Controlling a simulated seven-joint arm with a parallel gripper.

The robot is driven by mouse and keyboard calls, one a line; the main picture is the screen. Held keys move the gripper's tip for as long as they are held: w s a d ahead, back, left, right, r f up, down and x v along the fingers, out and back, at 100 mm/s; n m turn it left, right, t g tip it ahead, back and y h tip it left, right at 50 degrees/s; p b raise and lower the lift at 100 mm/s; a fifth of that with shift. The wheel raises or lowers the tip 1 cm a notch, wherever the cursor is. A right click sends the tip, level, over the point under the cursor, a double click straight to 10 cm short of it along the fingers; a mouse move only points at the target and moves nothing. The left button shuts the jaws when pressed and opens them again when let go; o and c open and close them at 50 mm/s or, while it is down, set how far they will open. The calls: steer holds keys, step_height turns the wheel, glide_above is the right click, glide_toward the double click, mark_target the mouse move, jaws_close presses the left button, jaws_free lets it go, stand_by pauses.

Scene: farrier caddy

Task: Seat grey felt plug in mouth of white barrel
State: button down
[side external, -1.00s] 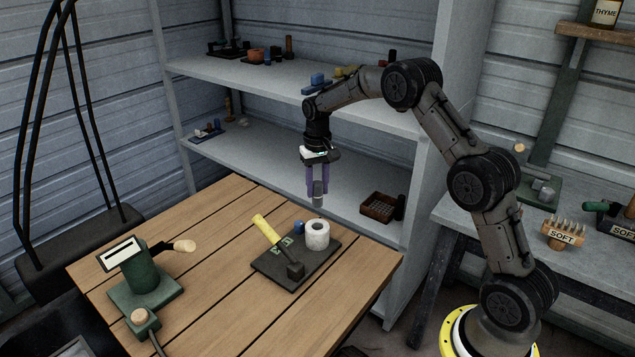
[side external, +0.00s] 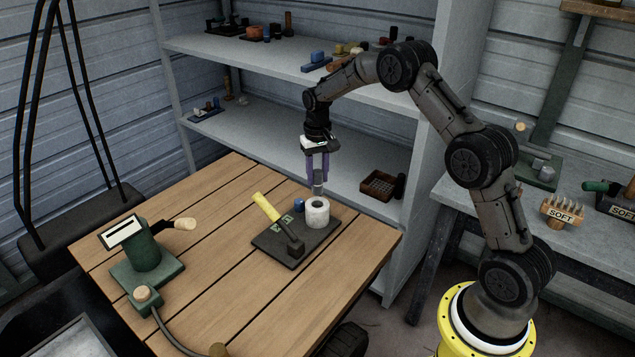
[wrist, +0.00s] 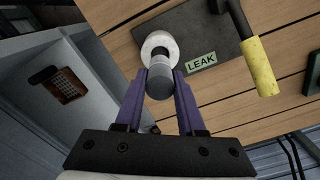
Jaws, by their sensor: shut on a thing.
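The grey felt plug (side external: 318,184) is a small grey cylinder, held upright between the purple fingers of my gripper (side external: 318,178). In the wrist view the plug (wrist: 160,82) sits between the shut fingertips (wrist: 160,86). The white barrel (side external: 316,216) stands upright on a dark board, directly below the plug in the side view. In the wrist view the barrel's white rim (wrist: 156,38) shows around a dark mouth, and the plug partly covers its near side. The plug's lower end is at or just above the mouth; I cannot tell whether it touches.
A green stand (side external: 146,255) is at the table's left. Shelves stand behind; the table's middle is clear.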

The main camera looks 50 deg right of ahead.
mark_target(317, 191)
steer(key=shift+f, duration=0.15)
steer(key=shift+f, duration=1.55)
steer(key=shift+f, duration=1.25)
stand_by(1.4)
steer(key=shift+c, duration=2.2)
jaws_free()
step_height(317, 191, up, 14)
steer(key=shift+f, duration=0.1)
